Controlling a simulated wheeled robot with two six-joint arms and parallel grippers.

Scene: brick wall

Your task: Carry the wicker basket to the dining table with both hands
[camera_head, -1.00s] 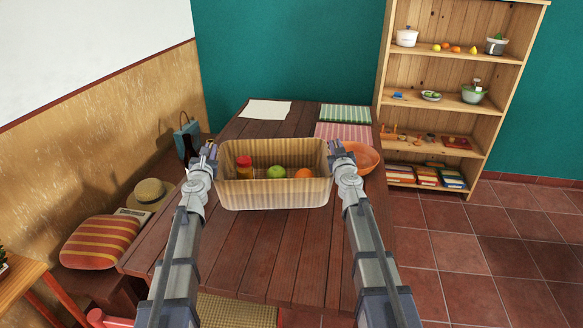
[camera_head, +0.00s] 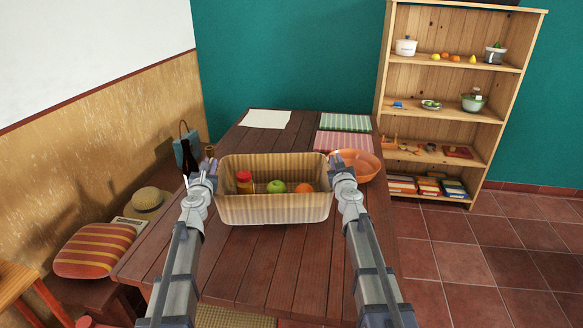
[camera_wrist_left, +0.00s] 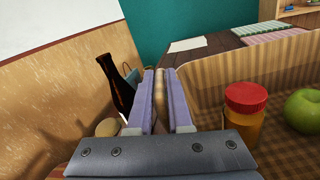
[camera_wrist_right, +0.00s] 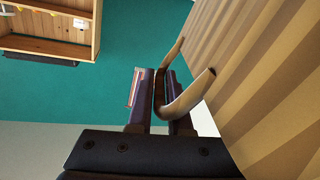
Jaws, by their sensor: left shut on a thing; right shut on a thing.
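The wicker basket (camera_head: 272,209) is level over the dining table (camera_head: 250,262) in the head view; whether it touches the top I cannot tell. It holds a red-lidded jar (camera_head: 244,183), a green apple (camera_head: 276,187) and an orange (camera_head: 304,188). My left gripper (camera_head: 209,178) is shut on the basket's left side; the left wrist view shows its fingers (camera_wrist_left: 160,100) around a handle, mostly hidden. My right gripper (camera_head: 336,168) is shut on the right side. In the right wrist view its fingers (camera_wrist_right: 160,100) close on the curved wooden handle (camera_wrist_right: 190,95).
An orange bowl (camera_head: 366,166) stands close to the basket's right. A dark bottle (camera_head: 189,158) stands to its left. Placemats (camera_head: 344,142) and a white sheet (camera_head: 265,119) lie at the table's far end. A shelf (camera_head: 455,100) stands behind right; a striped cushion (camera_head: 95,250) lies left.

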